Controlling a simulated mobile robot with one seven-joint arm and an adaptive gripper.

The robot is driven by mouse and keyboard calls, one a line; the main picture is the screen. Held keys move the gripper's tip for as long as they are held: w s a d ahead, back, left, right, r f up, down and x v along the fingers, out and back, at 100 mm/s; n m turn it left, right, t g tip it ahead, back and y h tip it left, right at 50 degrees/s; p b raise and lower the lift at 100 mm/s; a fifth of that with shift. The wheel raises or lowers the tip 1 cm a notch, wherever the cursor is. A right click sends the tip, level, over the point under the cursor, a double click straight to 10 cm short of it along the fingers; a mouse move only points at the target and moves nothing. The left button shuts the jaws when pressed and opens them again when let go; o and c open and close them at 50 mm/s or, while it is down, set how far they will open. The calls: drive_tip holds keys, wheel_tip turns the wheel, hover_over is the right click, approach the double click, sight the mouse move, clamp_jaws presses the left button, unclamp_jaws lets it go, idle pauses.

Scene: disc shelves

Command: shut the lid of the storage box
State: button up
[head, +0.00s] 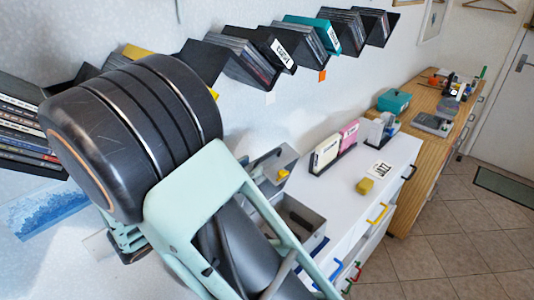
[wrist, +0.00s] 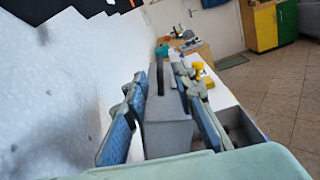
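The grey storage box (head: 302,217) stands open on the white cabinet top, partly hidden by my arm in the head view. Its lid (head: 272,168) is raised at the wall side and has a yellow part on it. In the wrist view, a grey panel that looks like the lid (wrist: 168,135) stands between the blue-padded fingers of my gripper (wrist: 160,105). The fingers are spread, with a gap on the left; I cannot tell whether the right one touches the panel. The open box (wrist: 240,127) lies to the right. The fingers are hidden in the head view.
Disc shelves (head: 240,62) run along the wall above. A white holder and a pink one (head: 349,133), a yellow block (head: 365,186) and a label card (head: 379,169) are farther along the cabinet top. A wooden bench (head: 430,150) with tools stands beyond.

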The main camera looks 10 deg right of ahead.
sight(261, 161)
drive_tip(key=p+x, duration=0.1)
drive_tip(key=x, duration=0.6)
drive_tip(key=shift+w+d, duration=0.15)
drive_tip(key=shift+d, duration=0.1)
drive_tip(key=shift+c, duration=0.5)
clamp_jaws()
